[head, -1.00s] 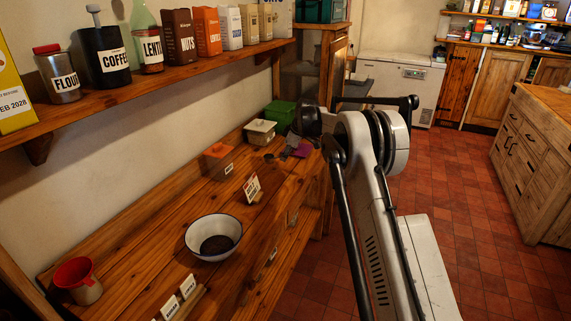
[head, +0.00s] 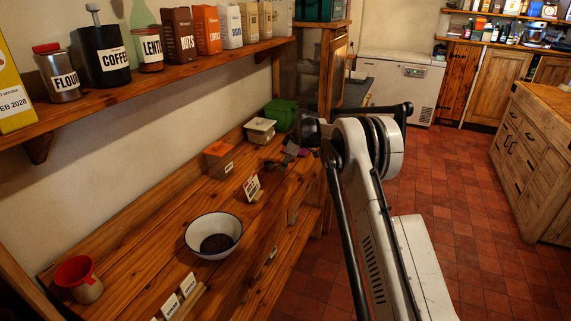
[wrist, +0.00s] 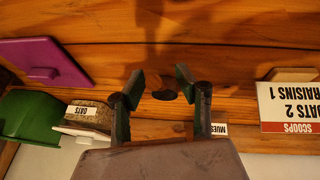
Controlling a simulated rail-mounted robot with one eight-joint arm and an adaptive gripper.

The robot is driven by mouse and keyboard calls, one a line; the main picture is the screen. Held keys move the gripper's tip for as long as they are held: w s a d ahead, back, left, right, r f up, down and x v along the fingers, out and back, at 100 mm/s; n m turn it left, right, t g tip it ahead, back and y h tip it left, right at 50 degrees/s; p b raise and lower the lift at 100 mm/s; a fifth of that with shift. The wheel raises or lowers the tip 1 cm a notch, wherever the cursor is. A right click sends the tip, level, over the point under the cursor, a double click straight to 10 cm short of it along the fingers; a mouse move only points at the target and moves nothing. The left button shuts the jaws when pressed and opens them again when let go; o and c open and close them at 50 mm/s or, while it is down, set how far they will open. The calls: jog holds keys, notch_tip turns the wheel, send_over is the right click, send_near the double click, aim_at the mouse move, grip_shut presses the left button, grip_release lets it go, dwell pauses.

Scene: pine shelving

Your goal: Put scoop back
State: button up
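My gripper (wrist: 158,84) is open over the plank worktop (wrist: 240,65) in the wrist view, with nothing between its fingers. Only a dark oval mark on the wood shows there. In the head view my gripper (head: 289,150) is small and partly hidden by my arm, near the far end of the worktop. I cannot make out a scoop with certainty in either view. A card reading scoops, oats 2, raisins 1 (wrist: 288,106) stands at right in the wrist view and mid-worktop in the head view (head: 251,186). A white bowl (head: 198,237) holds something dark.
A green container (head: 281,113), a pale oats box (head: 261,129) and an orange-brown box (head: 217,158) line the wall. A purple flat piece (wrist: 45,58) lies near the gripper. A shelf (head: 170,80) of packets overhangs the worktop.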

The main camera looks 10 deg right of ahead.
jog(key=shift+r, duration=0.1)
jog(key=shift+r, duration=0.25)
jog(key=s+r+m, duration=0.1)
jog(key=s+r, duration=0.7)
jog(key=r, duration=0.3)
jog(key=s+r+m, duration=0.2)
jog(key=s+r, duration=0.5)
jog(key=r, duration=0.4)
jog(key=s+a+r+m+t+h, duration=0.1)
jog(key=s+r, duration=0.2)
jog(key=s, duration=0.5)
jog(key=s+a+r+m+h, duration=0.1)
jog(key=s+a+r+m, duration=0.15)
jog(key=s, duration=0.55)
jog(key=s+f+m+t, duration=0.1)
jog(key=s+f, duration=0.3)
jog(key=s, duration=1.1)
jog(key=s+f+m+t+h, duration=0.1)
jog(key=s+f+m, duration=0.3)
jog(key=s, duration=1.2)
jog(key=shift+a+f, duration=0.25)
jog(key=shift+a, duration=0.2)
